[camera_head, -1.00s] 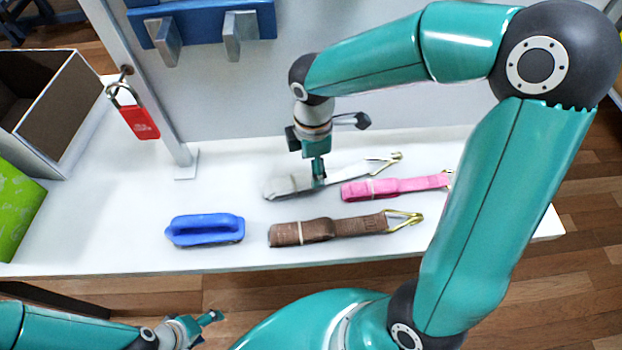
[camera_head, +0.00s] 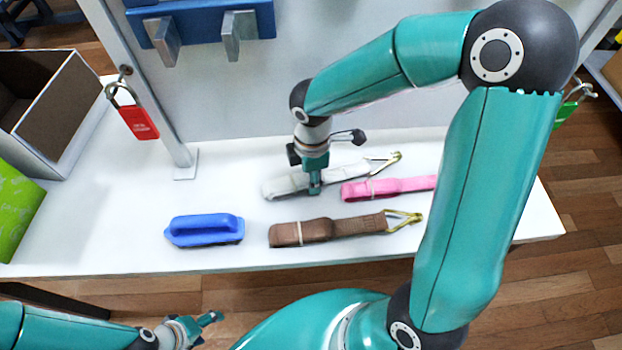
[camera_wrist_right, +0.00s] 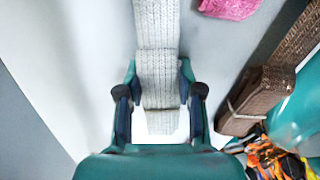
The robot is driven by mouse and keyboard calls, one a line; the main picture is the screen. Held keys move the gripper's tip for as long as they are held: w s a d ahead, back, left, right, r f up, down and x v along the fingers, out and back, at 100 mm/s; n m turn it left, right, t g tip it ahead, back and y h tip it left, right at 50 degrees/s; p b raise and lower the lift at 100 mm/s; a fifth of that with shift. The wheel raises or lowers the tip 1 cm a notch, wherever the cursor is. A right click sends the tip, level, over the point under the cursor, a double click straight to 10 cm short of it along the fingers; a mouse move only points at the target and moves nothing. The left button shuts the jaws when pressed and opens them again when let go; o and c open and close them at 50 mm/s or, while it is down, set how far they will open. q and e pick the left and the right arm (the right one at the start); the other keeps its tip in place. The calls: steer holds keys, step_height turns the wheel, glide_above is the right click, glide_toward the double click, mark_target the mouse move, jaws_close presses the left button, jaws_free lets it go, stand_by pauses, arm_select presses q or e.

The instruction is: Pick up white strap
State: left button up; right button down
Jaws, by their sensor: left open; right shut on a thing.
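The white strap (camera_head: 346,173) lies folded on the white table, with its brass hook toward the right. My right gripper (camera_head: 315,190) points down onto the strap's left part. In the right wrist view the strap (camera_wrist_right: 157,75) runs up between the two fingers, and the right gripper (camera_wrist_right: 160,95) is shut on it. The strap seems still at table level. My left gripper (camera_head: 212,322) is open and empty at the lower left, in front of the table's edge.
A pink strap (camera_head: 390,187) lies close to the right and a brown strap (camera_head: 330,230) in front. A blue brush-like block (camera_head: 204,230) sits left on the table (camera_head: 110,220). A red padlock (camera_head: 138,122) hangs from the post, near an open box (camera_head: 70,115).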

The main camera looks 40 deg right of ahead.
step_height(320, 180, up, 10)
steer(key=shift+p, duration=0.4)
stand_by(0.3)
stand_by(0.5)
